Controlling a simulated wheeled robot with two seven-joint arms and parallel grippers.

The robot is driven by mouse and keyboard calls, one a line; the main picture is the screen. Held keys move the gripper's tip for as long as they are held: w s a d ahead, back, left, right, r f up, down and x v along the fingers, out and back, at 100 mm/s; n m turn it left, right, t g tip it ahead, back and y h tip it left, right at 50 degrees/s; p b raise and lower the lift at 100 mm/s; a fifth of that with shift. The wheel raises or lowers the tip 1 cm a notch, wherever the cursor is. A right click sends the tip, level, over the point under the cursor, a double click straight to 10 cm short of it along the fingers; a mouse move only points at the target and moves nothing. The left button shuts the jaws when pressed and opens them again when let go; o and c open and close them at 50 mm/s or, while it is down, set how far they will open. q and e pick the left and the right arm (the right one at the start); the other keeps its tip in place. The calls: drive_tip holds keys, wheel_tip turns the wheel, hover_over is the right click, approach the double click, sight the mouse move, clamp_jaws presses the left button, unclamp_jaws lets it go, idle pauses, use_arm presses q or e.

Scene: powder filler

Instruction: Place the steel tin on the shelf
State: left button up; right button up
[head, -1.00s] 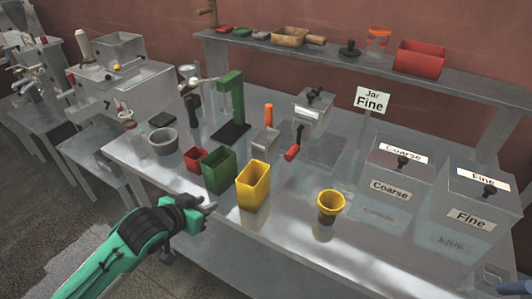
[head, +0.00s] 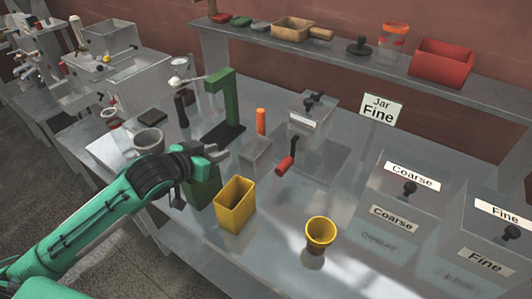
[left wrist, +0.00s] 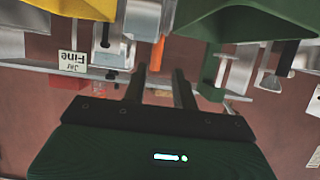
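A small square open steel container (head: 255,151), which looks like the steel tin, stands on the bench just in front of an orange handle (head: 261,121); I cannot tell whether they are joined. My left gripper (head: 219,152) is left of the tin, above the green tin, apart from the steel one. In the left wrist view its two fingers (left wrist: 161,88) are spread with nothing between them. That picture is upside down; the orange handle (left wrist: 158,53) hangs beyond the fingers. The shelf (head: 340,61) runs along the back wall. My right gripper is not in view.
A yellow tin (head: 236,206) and a green tin (head: 203,190), partly hidden by my gripper, stand near the front. A green stand (head: 221,103) rises behind. The shelf holds a wooden scoop (head: 291,28), an orange-lidded jar (head: 393,42) and a red bin (head: 441,62), with gaps between.

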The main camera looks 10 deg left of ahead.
sight(246, 144)
use_arm(q)
drive_tip(key=p+x, duration=0.1)
drive_tip(key=x, duration=0.3)
drive_tip(key=p+x, duration=0.1)
drive_tip(key=x, duration=0.4)
drive_tip(key=p+x, duration=0.1)
drive_tip(key=x, duration=0.3)
drive_tip(key=shift+w+d+f+p, duration=0.15)
drive_tip(key=shift+d+f+p, duration=0.15)
drive_tip(key=shift+f, duration=0.1)
clamp_jaws()
